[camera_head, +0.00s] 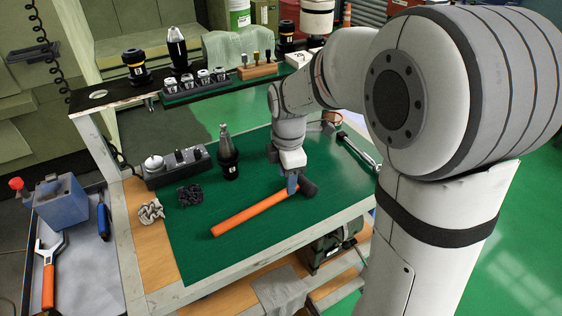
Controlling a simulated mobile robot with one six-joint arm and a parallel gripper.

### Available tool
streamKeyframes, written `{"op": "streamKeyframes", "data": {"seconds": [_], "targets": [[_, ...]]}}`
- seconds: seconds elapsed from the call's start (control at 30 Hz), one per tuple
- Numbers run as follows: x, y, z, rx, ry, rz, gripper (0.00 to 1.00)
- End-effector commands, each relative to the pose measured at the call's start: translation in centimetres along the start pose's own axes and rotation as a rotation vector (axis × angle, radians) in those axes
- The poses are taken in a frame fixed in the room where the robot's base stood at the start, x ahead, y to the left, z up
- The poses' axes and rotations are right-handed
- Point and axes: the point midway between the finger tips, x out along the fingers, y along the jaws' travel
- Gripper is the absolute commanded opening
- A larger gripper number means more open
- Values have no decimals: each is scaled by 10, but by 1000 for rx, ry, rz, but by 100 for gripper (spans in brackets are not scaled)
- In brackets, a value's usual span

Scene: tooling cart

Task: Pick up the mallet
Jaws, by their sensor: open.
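The mallet lies on the green mat of the cart. Its orange handle (250,213) points to the lower left and its dark head (307,188) is at the right end. My gripper (292,188) points down at the mallet near where the handle meets the head. The jaws are open, and the blue-grey fingertips overlap the mallet in this view. I cannot tell whether they touch it or straddle it. Part of the handle's head end is hidden behind the fingers.
A black tool holder (228,155) stands upright left of my gripper, beside a dark rack (175,168). A silver wrench-like tool (358,150) lies at the right. An upper shelf (120,93) with holders runs behind. The mat's front left (195,255) is clear.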

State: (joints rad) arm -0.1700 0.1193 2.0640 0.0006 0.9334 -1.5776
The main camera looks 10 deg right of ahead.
Motion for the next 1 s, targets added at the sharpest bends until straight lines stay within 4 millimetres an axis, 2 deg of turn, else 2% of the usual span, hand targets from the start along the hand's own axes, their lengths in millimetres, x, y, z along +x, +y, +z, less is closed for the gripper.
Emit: {"op": "streamKeyframes", "data": {"seconds": [0.1,0.27,0.57,0.8,1.0], "targets": [[1,18,-9,-187,1,-17,48],[7,27,-14,-305,3,-26,48],[40,26,-14,-318,4,-29,48],[75,24,-14,-316,4,-28,48],[84,24,-14,-315,4,-25,48]]}}
